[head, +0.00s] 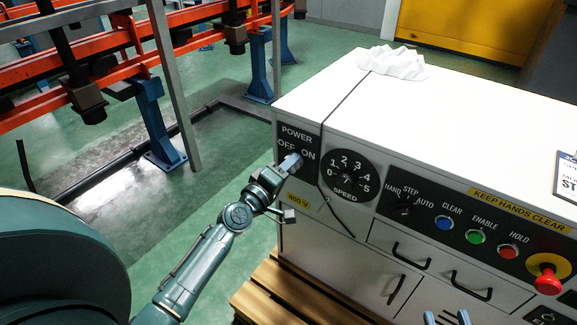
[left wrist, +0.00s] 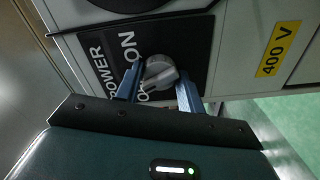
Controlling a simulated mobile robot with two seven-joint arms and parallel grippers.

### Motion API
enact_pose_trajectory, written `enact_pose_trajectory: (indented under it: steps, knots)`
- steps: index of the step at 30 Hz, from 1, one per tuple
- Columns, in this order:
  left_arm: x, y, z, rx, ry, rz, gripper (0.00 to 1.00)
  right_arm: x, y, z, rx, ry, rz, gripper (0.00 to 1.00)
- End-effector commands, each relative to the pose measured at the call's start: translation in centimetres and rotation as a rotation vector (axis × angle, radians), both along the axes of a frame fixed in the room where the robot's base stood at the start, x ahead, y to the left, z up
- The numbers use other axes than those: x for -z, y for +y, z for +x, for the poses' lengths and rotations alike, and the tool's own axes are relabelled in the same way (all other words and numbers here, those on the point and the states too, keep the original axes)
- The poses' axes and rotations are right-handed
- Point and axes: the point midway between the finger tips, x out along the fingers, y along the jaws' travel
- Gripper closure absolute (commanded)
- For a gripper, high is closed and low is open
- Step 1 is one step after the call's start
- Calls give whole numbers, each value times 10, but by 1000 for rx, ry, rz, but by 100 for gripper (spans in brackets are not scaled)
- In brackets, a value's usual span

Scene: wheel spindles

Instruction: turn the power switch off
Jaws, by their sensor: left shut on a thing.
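The power switch is a round grey knob (left wrist: 160,72) on a black plate (head: 297,134) marked POWER, OFF and ON, at the left end of the white cabinet's front. My left gripper (head: 289,162) is at this plate and hides the knob in the head view. In the left wrist view the two blue fingers of the left gripper (left wrist: 158,88) are shut on the knob, one on each side. Which mark the knob points to is hard to tell. My right gripper (head: 446,318) shows only its two blue fingertips at the bottom edge, spread apart with nothing seen between them.
Right of the switch are a speed dial (head: 346,176), a mode selector (head: 404,206), blue, green and red buttons and a red emergency stop (head: 547,279). A black cable (head: 345,100) runs down the cabinet front beside the switch. A wooden pallet (head: 290,295) lies below.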

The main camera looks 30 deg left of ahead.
Motion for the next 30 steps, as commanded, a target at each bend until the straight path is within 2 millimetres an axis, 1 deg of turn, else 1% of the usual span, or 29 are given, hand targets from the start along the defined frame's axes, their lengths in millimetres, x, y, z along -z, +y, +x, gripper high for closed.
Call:
enact_pose_trajectory:
  steps: [6,12,21,30]
  knots:
    - [-1,0,0,-1,23,-168,84,-2,-1,0,2,8,-2,64]
    - [-1,1,0,-2,38,-276,84,-1,-1,0,3,20,-6,64]
    - [-1,1,0,-3,48,-351,84,-1,-2,0,3,23,-7,64]
    - [-1,1,0,-3,50,-361,84,-1,-2,0,3,23,-7,64]
